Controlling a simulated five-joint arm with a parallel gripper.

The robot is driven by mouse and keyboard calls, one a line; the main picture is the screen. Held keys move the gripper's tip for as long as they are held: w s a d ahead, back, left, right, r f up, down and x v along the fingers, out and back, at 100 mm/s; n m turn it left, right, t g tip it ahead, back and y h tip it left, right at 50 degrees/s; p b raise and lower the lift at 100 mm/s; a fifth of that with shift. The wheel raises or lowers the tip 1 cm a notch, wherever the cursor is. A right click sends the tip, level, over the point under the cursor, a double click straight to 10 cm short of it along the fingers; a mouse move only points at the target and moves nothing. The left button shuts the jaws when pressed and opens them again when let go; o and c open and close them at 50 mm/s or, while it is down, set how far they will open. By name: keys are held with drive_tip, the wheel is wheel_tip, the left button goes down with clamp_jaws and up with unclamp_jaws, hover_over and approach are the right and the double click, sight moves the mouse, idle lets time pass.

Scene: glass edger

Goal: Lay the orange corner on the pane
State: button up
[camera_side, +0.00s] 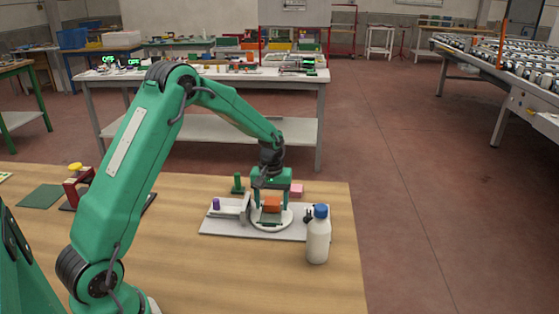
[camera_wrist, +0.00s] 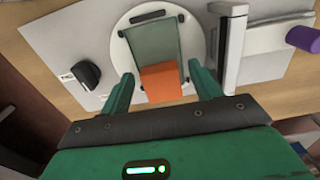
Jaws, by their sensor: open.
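The orange corner (camera_wrist: 161,83) sits at the near end of the glass pane (camera_wrist: 155,45), overlapping its edge in the wrist view. In the side view the orange corner (camera_side: 271,204) shows under my gripper. The pane lies on a round white plate (camera_wrist: 187,25). My gripper (camera_wrist: 163,88) is open, with one green finger on each side of the orange corner and a gap on both sides. Whether the corner rests fully on the pane is hard to tell.
A grey base board (camera_side: 225,230) carries the round plate. A white bottle with a blue cap (camera_side: 318,240) stands at its front right. A purple knob (camera_wrist: 303,38), a black knob (camera_wrist: 85,74) and a white upright bar (camera_wrist: 233,45) flank the plate. A pink block (camera_side: 297,190) lies behind.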

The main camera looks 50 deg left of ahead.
sight(272, 204)
wheel_tip(272, 204, up, 12)
idle(0.6)
idle(0.5)
drive_tip(key=s+d+r+m+t, duration=0.3)
drive_tip(key=s+d+r+m, duration=0.1)
drive_tip(key=s+d+r, duration=0.55)
drive_tip(key=s+d+m+t, duration=0.2)
drive_tip(key=s+m, duration=0.3)
drive_tip(key=s, duration=1.1)
drive_tip(key=shift+d+t, duration=0.3)
drive_tip(key=shift+d, duration=0.3)
drive_tip(key=shift+f, duration=0.1)
